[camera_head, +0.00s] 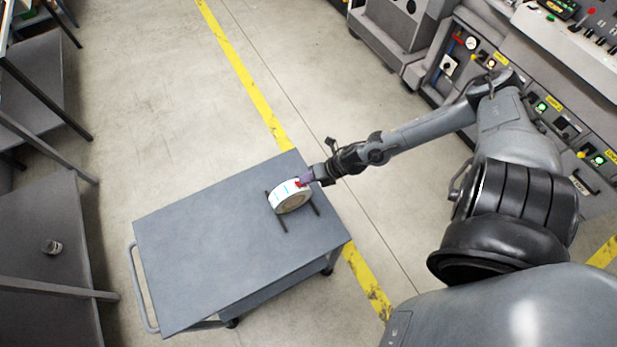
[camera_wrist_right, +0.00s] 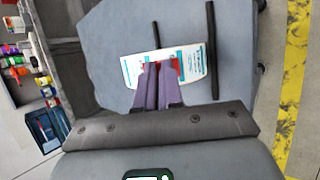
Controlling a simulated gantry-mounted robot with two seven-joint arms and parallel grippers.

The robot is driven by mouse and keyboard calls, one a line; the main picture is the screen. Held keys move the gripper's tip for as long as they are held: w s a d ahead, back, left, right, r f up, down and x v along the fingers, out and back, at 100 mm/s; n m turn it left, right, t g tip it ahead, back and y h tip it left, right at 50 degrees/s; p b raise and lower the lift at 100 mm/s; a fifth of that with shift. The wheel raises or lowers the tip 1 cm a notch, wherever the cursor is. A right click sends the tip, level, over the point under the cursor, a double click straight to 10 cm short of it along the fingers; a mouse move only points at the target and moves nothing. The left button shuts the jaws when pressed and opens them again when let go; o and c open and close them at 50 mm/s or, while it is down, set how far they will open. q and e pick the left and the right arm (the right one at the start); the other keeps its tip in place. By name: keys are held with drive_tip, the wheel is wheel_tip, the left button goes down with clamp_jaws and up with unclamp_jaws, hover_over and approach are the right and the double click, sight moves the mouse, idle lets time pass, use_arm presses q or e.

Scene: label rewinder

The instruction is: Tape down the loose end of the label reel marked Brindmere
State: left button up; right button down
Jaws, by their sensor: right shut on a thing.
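A white label reel (camera_head: 284,203) with blue print and a tan core stands on edge between two dark bars on the grey cart top (camera_head: 205,250). The name on it is too small to read. In the right wrist view, its printed rim (camera_wrist_right: 196,66) lies just beyond my fingertips. My right gripper (camera_head: 304,180) is at the reel's upper right edge. Its purple fingers (camera_wrist_right: 157,72) are shut on a small red piece, which looks pressed against the reel; the fingers hide most of it. I cannot tell whether a loose end hangs free. My left gripper is not in view.
Two dark bars (camera_head: 280,219) flank the reel. The cart's left part is bare. Machine panels (camera_head: 545,100) line the upper right. Yellow floor lines (camera_head: 240,70) pass the cart.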

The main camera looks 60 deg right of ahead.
drive_tip(key=shift+f, duration=0.1)
idle(0.3)
drive_tip(key=c, duration=1.2)
unclamp_jaws()
